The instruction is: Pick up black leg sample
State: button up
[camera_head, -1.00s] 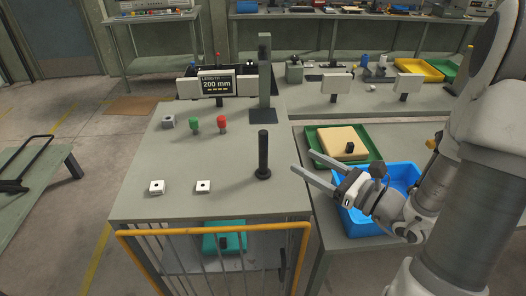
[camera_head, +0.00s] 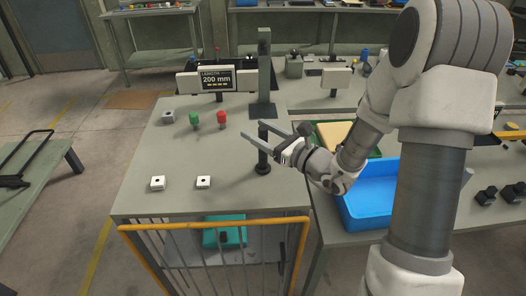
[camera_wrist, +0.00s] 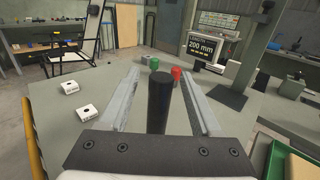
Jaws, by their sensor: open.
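The black leg sample (camera_head: 263,153) is a dark upright cylinder on a round foot, standing near the right edge of the grey table (camera_head: 160,205). My gripper (camera_head: 254,130) is open, with its two long fingers spread on either side of the leg in the head view. In the wrist view the leg (camera_wrist: 161,98) stands upright between the two fingers, nearer the palm than the tips, with no clear contact. Its foot is hidden there by the gripper body.
A grey post (camera_head: 264,75) stands behind the leg, beside a 200 mm display (camera_head: 217,81). Green (camera_head: 195,118) and red (camera_head: 222,118) knobs and two white blocks (camera_head: 204,182) are on the table. A blue bin (camera_head: 372,196) is at right.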

jog(key=shift+x, duration=0.9)
jog(key=shift+c, duration=0.3)
grip_shut()
dwell(0.4)
